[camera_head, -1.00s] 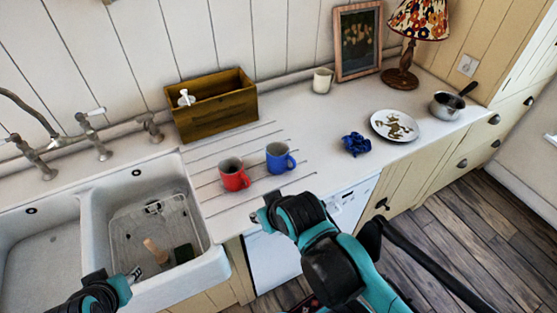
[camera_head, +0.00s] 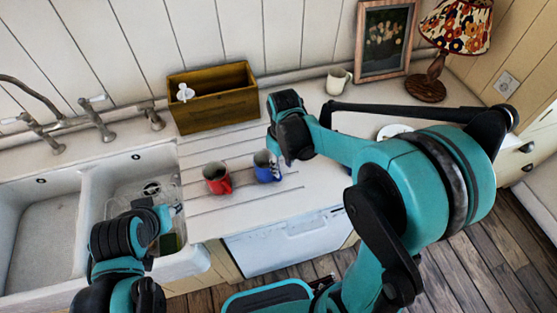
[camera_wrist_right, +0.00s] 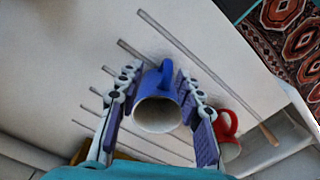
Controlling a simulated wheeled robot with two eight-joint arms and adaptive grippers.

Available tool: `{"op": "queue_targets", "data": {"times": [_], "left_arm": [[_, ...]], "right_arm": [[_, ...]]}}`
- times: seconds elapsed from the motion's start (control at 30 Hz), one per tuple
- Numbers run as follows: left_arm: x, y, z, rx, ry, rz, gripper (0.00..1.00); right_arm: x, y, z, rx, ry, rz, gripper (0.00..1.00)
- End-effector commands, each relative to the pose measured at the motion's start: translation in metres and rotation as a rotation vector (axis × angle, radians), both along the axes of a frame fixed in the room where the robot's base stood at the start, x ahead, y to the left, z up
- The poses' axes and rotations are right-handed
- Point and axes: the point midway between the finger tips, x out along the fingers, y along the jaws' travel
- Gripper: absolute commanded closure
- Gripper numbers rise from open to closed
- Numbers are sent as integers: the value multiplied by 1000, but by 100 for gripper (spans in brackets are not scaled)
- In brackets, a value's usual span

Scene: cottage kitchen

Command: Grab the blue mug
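The blue mug (camera_head: 264,169) stands on the ridged drainboard, right of the red mug (camera_head: 217,178). My right gripper (camera_head: 280,158) is at the blue mug from above and partly hides it. In the right wrist view the blue mug (camera_wrist_right: 158,103) lies between the two spread fingers of my right gripper (camera_wrist_right: 157,76). Its handle is by the right finger; a gap shows beside the left finger. The red mug (camera_wrist_right: 228,131) is just outside the right finger. My left gripper (camera_head: 165,217) is over the sink; its fingers are not clear.
A wooden box (camera_head: 213,105) stands behind the mugs. The white sink (camera_head: 60,190) is to the left. A cream jug (camera_head: 338,80), a picture frame (camera_head: 384,42) and a lamp (camera_head: 450,30) stand at the back right. My right arm covers most of the plate (camera_head: 395,131).

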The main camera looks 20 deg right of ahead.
Motion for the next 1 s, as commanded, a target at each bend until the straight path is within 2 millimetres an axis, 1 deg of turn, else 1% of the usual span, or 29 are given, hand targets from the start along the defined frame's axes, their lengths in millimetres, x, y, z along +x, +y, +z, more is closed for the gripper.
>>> {"op": "queue_targets", "data": {"times": [0.1, 0.27, 0.4, 0.5, 0.6, 0.83, 0.87, 0.9, 0.97, 1.0], "left_arm": [[0, 0, -6, 0, 0, 0, 61], [0, 0, -12, 0, 0, 0, 61], [0, 0, -20, 0, 0, 0, 61], [0, 0, -24, 0, 0, 0, 61], [0, 0, -25, 0, 0, 0, 61], [0, 0, -25, 0, 0, 0, 61], [0, 0, -25, 0, 0, 0, 61], [0, 0, -25, 0, 0, 0, 61], [0, 0, -25, 0, 0, 0, 61], [0, 0, -25, 0, 0, 0, 61]], "right_arm": [[0, 1, -15, 0, 2, 2, 64], [-2, 2, -34, 0, 1, 1, 64], [-5, 7, -56, 0, 0, 0, 64], [-5, 7, -69, 0, 0, -1, 64], [-5, 7, -76, 0, 0, -1, 64], [-5, 7, -76, 0, 0, -1, 64], [-5, 7, -76, 0, 0, -1, 72], [-5, 7, -75, 0, 0, -1, 82], [-5, 7, -75, 0, 0, -1, 98], [-5, 7, -75, 0, 0, -1, 100]]}}
